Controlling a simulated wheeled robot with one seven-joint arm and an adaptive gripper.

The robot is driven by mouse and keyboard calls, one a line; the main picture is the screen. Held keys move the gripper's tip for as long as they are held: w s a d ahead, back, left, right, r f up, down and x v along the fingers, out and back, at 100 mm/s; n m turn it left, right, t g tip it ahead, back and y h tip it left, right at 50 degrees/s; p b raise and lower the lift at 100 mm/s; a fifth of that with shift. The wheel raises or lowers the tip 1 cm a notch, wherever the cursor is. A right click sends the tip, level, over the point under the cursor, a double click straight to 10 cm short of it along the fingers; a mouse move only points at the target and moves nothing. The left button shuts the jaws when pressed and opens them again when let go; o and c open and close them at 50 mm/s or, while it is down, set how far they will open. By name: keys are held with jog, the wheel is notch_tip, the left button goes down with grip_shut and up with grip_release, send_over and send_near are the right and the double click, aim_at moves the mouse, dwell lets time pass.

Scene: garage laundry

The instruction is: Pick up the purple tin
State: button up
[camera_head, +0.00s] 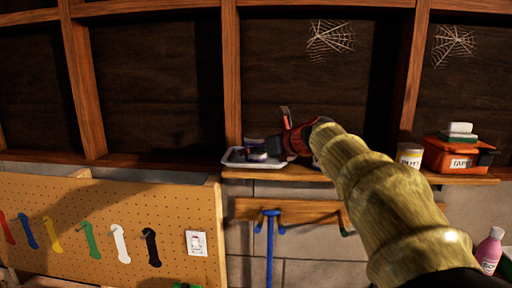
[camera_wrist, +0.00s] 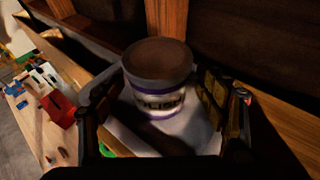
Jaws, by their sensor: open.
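The purple tin (camera_wrist: 157,82) stands upright on a pale tray (camera_wrist: 185,133) in the wrist view. It has purple bands, a dark brownish top and a light label with dark letters. My gripper (camera_wrist: 165,100) is open, with one finger to the left of the tin and one to the right. I cannot tell whether either finger touches it. In the head view my gripper (camera_head: 285,138) is over the shelf, beside the tray (camera_head: 236,158). The tin (camera_head: 253,143) shows there only as a small dark shape, partly hidden by my gripper.
The tray is on a wooden shelf (camera_head: 270,173) against the wall. To the right stand a white can (camera_head: 410,155) and an orange box (camera_head: 458,156) with a sponge on it. A pegboard (camera_head: 110,225) with coloured tools is below left. A blue handle (camera_head: 270,240) hangs under the shelf.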

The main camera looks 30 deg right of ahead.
jog(key=shift+w+a+f, duration=0.1)
jog(key=shift+w+f, duration=0.1)
jog(key=shift+w, duration=0.25)
jog(key=shift+s, duration=0.2)
jog(key=shift+c, duration=0.5)
jog(key=shift+w, duration=0.1)
jog(key=c, duration=1.3)
jog(key=shift+r, duration=0.2)
